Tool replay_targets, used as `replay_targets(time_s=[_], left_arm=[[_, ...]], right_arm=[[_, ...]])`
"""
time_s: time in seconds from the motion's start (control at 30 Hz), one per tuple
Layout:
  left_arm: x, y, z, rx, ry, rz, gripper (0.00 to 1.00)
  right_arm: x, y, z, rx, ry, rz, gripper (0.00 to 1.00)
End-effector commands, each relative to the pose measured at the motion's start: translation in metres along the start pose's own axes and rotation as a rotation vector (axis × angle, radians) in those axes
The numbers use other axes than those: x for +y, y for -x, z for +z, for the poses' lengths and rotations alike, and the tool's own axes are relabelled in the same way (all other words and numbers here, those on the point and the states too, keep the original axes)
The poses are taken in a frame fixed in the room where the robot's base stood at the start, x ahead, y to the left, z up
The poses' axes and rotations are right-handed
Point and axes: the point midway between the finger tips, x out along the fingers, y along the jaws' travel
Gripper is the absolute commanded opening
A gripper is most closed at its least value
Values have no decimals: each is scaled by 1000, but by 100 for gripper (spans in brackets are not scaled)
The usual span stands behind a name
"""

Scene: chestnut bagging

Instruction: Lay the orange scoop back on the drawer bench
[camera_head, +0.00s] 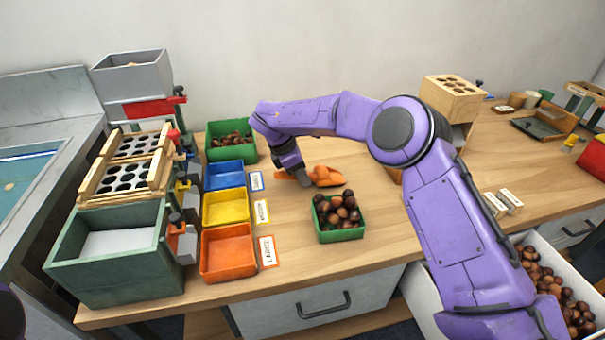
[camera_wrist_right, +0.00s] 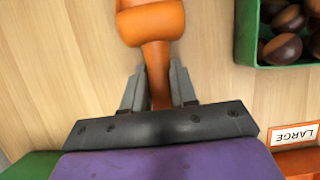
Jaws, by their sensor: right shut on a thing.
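The orange scoop (camera_head: 328,176) is at the wooden drawer bench (camera_head: 370,240), between the blue tray and the small green box of chestnuts. It also shows in the right wrist view (camera_wrist_right: 152,24). My right gripper (camera_head: 302,182) is shut on the scoop's handle, with a finger on each side in the right wrist view (camera_wrist_right: 158,88). The scoop appears low at the bench top; I cannot tell whether it touches the wood. My left gripper is not seen.
A small green box (camera_head: 341,236) of chestnuts stands close in front of the scoop. Blue (camera_head: 223,187), yellow (camera_head: 226,221) and orange (camera_head: 228,272) trays with label cards line up at left. A green bin (camera_head: 214,154) stands behind. Bare wood lies right of the scoop.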

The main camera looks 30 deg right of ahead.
Motion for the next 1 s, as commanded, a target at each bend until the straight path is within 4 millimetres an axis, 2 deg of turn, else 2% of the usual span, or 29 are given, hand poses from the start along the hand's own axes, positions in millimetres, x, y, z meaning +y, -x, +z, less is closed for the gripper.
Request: replay_targets(time_s=[0.07, 0.1, 0.13, 0.17, 0.4, 0.53, 0.9, 1.0], left_arm=[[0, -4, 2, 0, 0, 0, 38], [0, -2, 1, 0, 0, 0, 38], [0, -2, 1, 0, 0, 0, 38], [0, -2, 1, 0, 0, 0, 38], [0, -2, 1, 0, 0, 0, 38], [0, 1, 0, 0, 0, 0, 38], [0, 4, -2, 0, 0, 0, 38], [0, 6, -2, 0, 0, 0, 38]], right_arm=[[0, -4, -2, 0, 0, -1, 0], [0, -2, -1, 1, 0, -1, 40], [0, -2, -1, 0, 0, -1, 50], [0, -2, -1, 0, 0, -1, 53], [0, -1, -1, 0, 0, -1, 53], [0, 8, 0, 0, -1, 1, 53], [0, 98, 0, 0, -1, 3, 53], [0, 113, 0, -1, -1, 1, 53]])
